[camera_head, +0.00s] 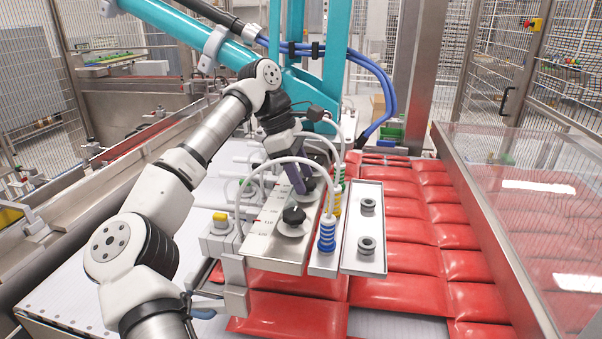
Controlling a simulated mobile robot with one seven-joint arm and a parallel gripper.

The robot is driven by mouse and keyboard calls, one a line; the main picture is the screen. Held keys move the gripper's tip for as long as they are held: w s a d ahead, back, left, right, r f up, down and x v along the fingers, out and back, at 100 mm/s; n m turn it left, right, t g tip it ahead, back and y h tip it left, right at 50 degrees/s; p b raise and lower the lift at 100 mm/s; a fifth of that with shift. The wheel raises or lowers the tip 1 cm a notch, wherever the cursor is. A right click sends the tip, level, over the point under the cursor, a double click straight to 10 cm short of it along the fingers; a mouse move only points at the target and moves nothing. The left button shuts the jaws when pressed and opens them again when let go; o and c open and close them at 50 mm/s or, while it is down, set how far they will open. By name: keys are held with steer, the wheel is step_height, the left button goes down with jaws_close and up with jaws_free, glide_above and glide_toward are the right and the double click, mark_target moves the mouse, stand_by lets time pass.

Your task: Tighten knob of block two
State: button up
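The picker head holds pale metal blocks side by side. The left block (263,240) has ruler-like marks and carries a black knob (293,215) on a round light base near its front end. A second knob (309,185) sits farther back on this block, partly hidden by my gripper (299,182). My gripper points down at this rear knob, with its dark purple-grey fingers close to it or touching it. I cannot tell whether they are shut on it. No labels show which block is block two.
The middle strip carries blue (327,233) and yellow (337,201) suction cups with looping hoses. The right plate (363,262) has two grey ring fittings. Red pouches (400,293) lie beneath. A teal frame stands behind, and a clear panel (545,220) closes the right side.

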steer(key=shift+o, duration=0.2)
steer(key=v, duration=1.3)
steer(key=shift+r, duration=0.35)
steer(key=shift+a, duration=0.15)
